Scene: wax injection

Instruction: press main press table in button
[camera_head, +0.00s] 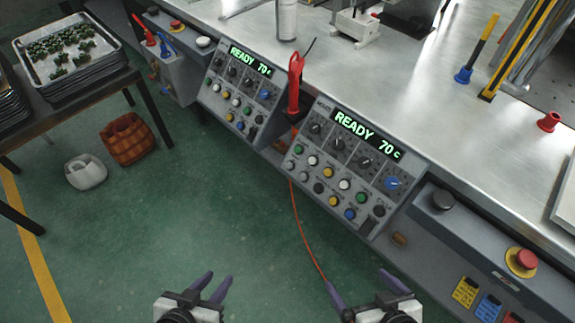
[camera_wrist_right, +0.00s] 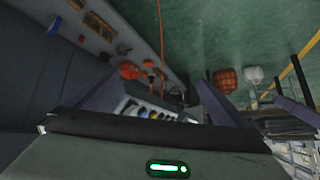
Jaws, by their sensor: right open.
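The near control panel (camera_head: 345,165) is a sloped grey box with a green "READY 70 c" display and rows of coloured buttons and dark knobs. A similar panel (camera_head: 240,92) stands further left. No label that I can read marks the table-in button. My right gripper (camera_head: 364,288) is open and empty, in front of and below the near panel.
A red handheld tool (camera_head: 295,85) stands between the panels, with an orange cable hanging below. A red stop button (camera_head: 521,262) and a black button (camera_head: 443,200) sit at right. A brown basket (camera_head: 127,138) and a white basket (camera_head: 86,172) stand on the open green floor.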

